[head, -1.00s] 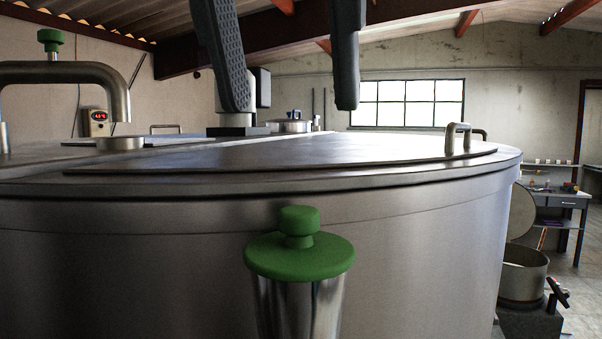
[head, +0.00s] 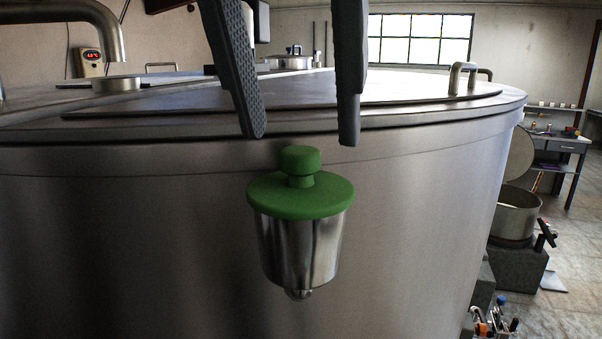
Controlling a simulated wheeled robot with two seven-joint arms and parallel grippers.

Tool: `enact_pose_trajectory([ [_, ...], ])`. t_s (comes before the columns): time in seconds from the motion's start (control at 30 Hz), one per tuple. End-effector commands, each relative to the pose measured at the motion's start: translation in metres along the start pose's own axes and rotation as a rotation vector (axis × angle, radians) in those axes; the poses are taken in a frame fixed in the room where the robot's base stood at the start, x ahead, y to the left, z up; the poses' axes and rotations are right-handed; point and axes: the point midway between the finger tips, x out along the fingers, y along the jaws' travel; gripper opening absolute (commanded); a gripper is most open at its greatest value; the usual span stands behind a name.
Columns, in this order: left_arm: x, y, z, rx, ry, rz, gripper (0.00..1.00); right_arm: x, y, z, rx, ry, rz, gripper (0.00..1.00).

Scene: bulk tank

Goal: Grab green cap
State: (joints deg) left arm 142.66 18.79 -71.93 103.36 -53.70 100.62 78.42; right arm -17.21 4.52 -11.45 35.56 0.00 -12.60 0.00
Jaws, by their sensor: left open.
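The green cap (head: 300,192) has a round knob on top and a wide flat disc. It sits on a shiny metal cup (head: 302,250) in front of the tank wall. My left gripper (head: 302,140) comes down from the top of the head view with its two dark fingers apart. The fingertips are just above the cap, one to each side of the knob in the picture. Nothing is between the fingers. My right gripper is not in view.
The large steel tank (head: 130,240) fills most of the view behind the cup. Its lid has a handle (head: 462,78) at the right. A curved steel pipe (head: 70,12) is at upper left. A workbench (head: 555,145) and a metal pot (head: 515,212) stand at right.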

Motion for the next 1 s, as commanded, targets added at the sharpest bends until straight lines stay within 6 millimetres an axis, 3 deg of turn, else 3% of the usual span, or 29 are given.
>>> enact_pose_trajectory([
  [0.17,0.016,0.006,0.007,0.0,0.003,0.002,0.47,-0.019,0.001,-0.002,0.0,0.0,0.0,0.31],
  [0.4,0.04,0.006,0.006,0.001,0.002,0.001,0.47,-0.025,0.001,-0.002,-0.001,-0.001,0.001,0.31],
  [0.87,0.042,0.006,0.006,0.0,0.002,0.0,0.47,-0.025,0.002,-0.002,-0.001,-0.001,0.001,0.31],
  [0.9,0.042,0.006,0.006,0.0,0.002,0.0,0.45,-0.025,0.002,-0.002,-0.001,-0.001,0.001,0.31],
  [1.0,0.042,0.006,0.006,0.0,0.002,0.0,0.21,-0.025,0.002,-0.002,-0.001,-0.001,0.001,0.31],
])
